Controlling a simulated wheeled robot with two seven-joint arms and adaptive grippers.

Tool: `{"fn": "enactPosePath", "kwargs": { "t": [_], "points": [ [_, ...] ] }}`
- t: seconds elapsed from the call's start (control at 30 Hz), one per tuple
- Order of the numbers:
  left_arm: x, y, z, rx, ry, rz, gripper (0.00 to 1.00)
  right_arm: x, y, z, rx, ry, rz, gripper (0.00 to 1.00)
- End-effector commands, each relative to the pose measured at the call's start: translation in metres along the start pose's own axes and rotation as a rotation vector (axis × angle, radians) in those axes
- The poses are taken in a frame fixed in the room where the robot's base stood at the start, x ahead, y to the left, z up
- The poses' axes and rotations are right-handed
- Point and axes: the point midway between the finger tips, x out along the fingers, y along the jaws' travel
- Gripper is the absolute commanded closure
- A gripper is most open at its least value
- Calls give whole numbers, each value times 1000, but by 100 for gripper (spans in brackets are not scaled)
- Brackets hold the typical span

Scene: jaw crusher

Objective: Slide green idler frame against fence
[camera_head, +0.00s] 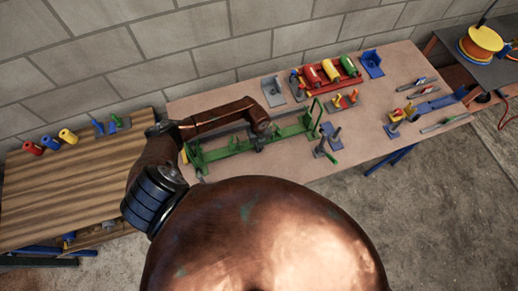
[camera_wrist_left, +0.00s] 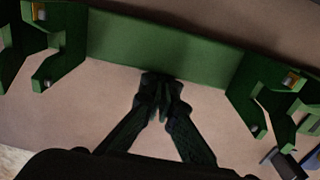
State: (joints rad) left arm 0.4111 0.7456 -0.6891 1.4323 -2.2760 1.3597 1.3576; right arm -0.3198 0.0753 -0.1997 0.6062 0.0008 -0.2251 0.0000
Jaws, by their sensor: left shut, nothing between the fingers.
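The green idler frame (camera_head: 226,148) lies lengthwise on the pink-topped table, with upright brackets at its ends. In the left wrist view its long flat green beam (camera_wrist_left: 165,45) crosses the top, with notched brackets at both sides. My left gripper (camera_head: 258,143) is by the middle of the frame, on its near side. In the left wrist view my left gripper (camera_wrist_left: 160,92) is shut and empty, its fingertips at the beam's near edge; I cannot tell whether they touch. My right gripper is not in view.
A red rack with coloured rollers (camera_head: 331,74) stands at the back, between a grey bracket (camera_head: 273,91) and a blue bracket (camera_head: 372,64). Small blue-grey parts (camera_head: 328,140) stand close to the frame's right end. A wooden table (camera_head: 70,185) is at left.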

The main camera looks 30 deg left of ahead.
Motion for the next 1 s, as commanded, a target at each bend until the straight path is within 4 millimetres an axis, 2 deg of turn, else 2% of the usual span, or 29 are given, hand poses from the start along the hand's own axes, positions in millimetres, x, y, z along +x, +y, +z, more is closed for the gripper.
{"fn": "enactPosePath", "kwargs": {
  "t": [0.03,0.1,0.43,0.57,0.77,0.8,1.0],
  "points": [
    [1,1,18,-7,-20,-1,100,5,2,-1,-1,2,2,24],
    [1,1,26,-7,-21,-1,100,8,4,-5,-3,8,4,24],
    [-1,1,26,-7,-21,-1,100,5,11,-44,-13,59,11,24],
    [-3,0,18,-4,-18,-2,100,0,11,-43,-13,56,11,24],
    [-5,-8,-17,1,-12,-2,100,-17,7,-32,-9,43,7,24],
    [-16,-8,-10,0,-20,-6,100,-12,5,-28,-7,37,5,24],
    [-59,-7,-13,1,-16,-4,100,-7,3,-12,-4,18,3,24]
  ]
}}
